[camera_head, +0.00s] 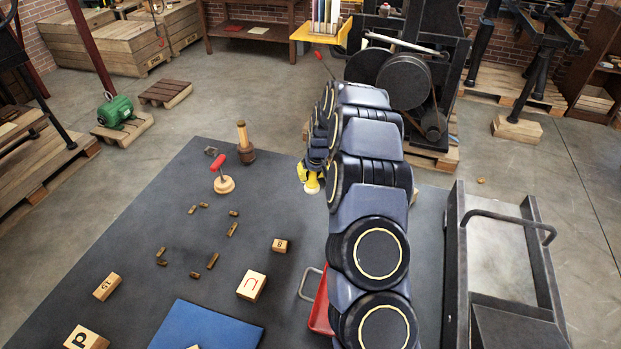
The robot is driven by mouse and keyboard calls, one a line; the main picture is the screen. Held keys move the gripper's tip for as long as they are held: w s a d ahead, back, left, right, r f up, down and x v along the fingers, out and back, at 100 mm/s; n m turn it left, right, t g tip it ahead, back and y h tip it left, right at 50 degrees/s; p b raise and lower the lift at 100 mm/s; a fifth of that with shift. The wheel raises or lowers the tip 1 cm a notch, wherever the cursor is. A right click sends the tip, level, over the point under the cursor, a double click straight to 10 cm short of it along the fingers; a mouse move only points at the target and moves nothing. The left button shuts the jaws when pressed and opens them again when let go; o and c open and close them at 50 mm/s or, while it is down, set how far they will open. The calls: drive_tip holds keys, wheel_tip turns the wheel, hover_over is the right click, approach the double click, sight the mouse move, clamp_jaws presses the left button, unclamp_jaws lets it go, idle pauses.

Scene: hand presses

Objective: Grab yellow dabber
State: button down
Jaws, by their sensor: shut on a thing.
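The yellow dabber (313,185) is at the far side of the dark mat, just left of my arm. My gripper (312,172) points down over it and is shut on it. The arm links and the gripper hide part of the dabber. I cannot tell whether its base touches the mat.
Small type pieces and lettered blocks (252,286) lie nearer. A blue pad (205,328) is in front; a metal-framed press bed (505,260) stands right.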

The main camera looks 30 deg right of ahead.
drive_tip(key=s+a+r, duration=0.3)
drive_tip(key=s+r, duration=0.3)
drive_tip(key=s, duration=0.4)
drive_tip(key=shift+s+a, duration=0.15)
drive_tip(key=shift+a, duration=0.2)
